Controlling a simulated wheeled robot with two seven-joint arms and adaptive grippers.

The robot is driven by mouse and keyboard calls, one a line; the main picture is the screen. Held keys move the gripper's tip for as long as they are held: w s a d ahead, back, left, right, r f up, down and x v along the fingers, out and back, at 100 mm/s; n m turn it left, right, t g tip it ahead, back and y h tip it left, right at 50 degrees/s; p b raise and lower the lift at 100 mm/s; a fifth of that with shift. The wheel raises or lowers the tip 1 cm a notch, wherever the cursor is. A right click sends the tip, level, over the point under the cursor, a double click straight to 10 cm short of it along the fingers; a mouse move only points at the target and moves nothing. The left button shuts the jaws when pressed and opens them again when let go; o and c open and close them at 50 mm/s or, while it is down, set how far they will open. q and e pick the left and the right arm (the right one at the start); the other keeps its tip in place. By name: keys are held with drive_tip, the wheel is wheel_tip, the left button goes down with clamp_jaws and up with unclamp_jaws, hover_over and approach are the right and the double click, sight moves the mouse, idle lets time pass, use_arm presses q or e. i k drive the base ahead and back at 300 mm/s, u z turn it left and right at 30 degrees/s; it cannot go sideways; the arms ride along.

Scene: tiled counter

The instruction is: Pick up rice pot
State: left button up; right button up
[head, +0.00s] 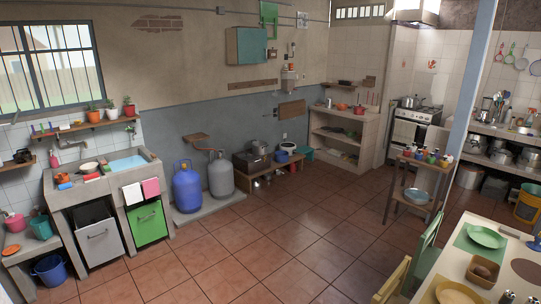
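I cannot tell for sure which vessel is the rice pot. A silver pot (259,147) stands on a low bench by the far wall, and a white, rounded vessel (288,148) with a dark part stands to its right. Orange-red pots (342,106) sit on top of the concrete shelf. Several metal pots (502,156) stand on the shelf under the right counter. All are small and far off in the head view. Neither of my grippers is in view.
The tiled floor (250,225) is clear in the middle. A sink counter (105,176) and two gas cylinders (187,188) line the left. A small rack (415,190), a blue-grey post (470,90) and a dining table (480,250) with chairs are at right.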

sight(259, 148)
drive_tip(key=u, duration=0.35)
drive_tip(key=k, duration=0.45)
drive_tip(key=u, duration=0.7)
drive_tip(key=i, duration=0.55)
drive_tip(key=z, duration=0.5)
drive_tip(key=i, duration=2.15)
drive_tip(key=z, duration=0.7)
drive_tip(key=i, duration=2.55)
drive_tip(key=z, duration=0.25)
drive_tip(key=i, duration=2.4)
drive_tip(key=u, duration=0.05)
